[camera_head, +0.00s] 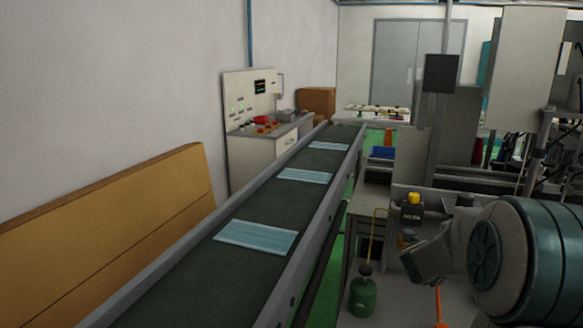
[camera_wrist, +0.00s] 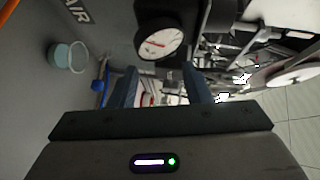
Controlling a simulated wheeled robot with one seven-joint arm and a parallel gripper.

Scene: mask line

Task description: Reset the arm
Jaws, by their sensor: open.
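My gripper (camera_wrist: 160,92) shows in the wrist view with its two dark blue fingers spread apart. Nothing is seen held between them. Its grey body with a small lit panel fills the bottom of that view. In the head view, links of my arm fill the lower right, to the right of the conveyor; the fingertips cannot be made out there. The conveyor (camera_head: 190,281) carries a near blue mask (camera_head: 256,236), a middle mask (camera_head: 304,175) and a far mask (camera_head: 328,146), all lying flat and apart from my arm.
In the wrist view a round dial gauge (camera_wrist: 160,40) and a pale bucket (camera_wrist: 68,57) lie beyond the fingers. In the head view a green can (camera_head: 363,297) stands right of the conveyor. A control console (camera_head: 257,158) stands left of it, and machinery crowds the right.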

